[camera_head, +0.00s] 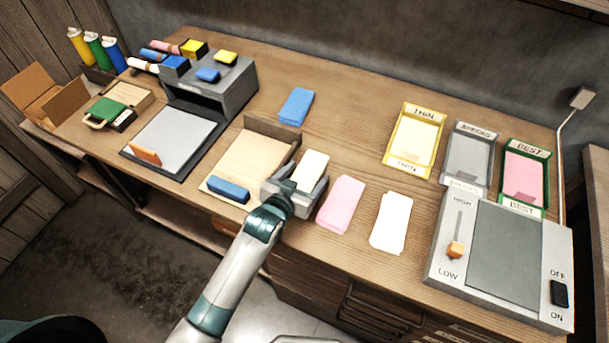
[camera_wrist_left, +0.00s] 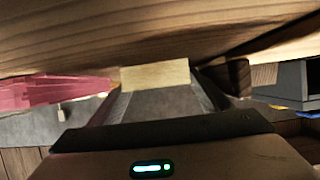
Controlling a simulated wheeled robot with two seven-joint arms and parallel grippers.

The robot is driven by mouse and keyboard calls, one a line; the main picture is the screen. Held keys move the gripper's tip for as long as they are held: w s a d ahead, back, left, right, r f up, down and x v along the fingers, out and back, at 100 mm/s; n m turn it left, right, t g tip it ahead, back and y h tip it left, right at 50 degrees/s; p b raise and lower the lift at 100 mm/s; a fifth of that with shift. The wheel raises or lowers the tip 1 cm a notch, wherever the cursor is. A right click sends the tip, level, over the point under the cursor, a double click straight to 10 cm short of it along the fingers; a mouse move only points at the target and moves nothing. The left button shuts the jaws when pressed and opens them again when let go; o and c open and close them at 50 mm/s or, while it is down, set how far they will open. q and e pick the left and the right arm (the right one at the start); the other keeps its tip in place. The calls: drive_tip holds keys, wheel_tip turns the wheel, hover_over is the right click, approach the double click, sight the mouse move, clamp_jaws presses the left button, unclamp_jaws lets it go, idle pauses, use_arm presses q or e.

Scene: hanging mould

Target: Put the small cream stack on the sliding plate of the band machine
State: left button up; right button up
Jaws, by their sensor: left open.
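The small cream stack (camera_head: 310,170) lies on the bench, just right of a wooden board. My left gripper (camera_head: 298,186) is open, low over the bench, with its fingers on either side of the stack's near end. In the left wrist view, the stack (camera_wrist_left: 155,76) shows between the open fingers; whether they touch it I cannot tell. The grey machine (camera_head: 236,92) stands at the back left, with a flat grey plate (camera_head: 172,142) in front of its opening. An orange block (camera_head: 145,156) sits at the plate's near edge. My right gripper is not in view.
A pink stack (camera_head: 341,204) lies close right of my gripper, then a white stack (camera_head: 391,221). The wooden board (camera_head: 248,165) with a blue block (camera_head: 228,189) lies between gripper and plate. A blue stack (camera_head: 296,106) lies behind. Labelled trays (camera_head: 412,168) stand right.

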use_arm(q)
drive_tip(key=shift+r, duration=0.2)
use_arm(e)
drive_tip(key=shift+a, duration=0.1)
use_arm(q)
drive_tip(key=shift+s+a+r, duration=0.15)
drive_tip(key=shift+s+a, duration=0.1)
drive_tip(key=shift+s, duration=0.4)
drive_tip(key=b+v, duration=0.1)
drive_tip(key=v, duration=0.9)
drive_tip(key=shift+s+a+r+b, duration=0.1)
drive_tip(key=shift+s+r+b, duration=0.1)
drive_tip(key=shift+r+b, duration=0.1)
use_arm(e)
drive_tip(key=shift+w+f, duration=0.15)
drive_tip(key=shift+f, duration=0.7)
use_arm(q)
drive_tip(key=shift+o, duration=0.4)
